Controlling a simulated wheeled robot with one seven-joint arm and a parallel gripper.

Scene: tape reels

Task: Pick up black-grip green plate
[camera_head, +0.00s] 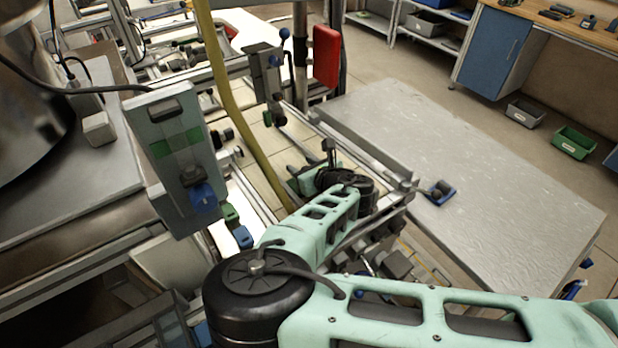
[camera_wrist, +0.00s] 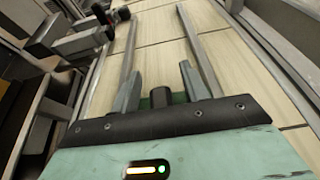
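My gripper (camera_head: 308,168) points away from the head camera, low over the tiled floor strip between metal rails. In the wrist view my gripper (camera_wrist: 160,82) shows two grey fingers standing apart. Between them, close to the palm, is a short black cylinder with dark green beside its base (camera_wrist: 160,97). I cannot tell whether it is the black-grip green plate or part of my gripper. No finger clearly presses on it. In the head view a small green block (camera_head: 230,212) lies left of my arm; I cannot make out a black grip on it.
A blue plate with a black grip (camera_head: 440,194) lies on the large grey table (camera_head: 480,160) at right. A panel with green and blue parts (camera_head: 178,150) stands at left. A green bin (camera_head: 573,142) is far right.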

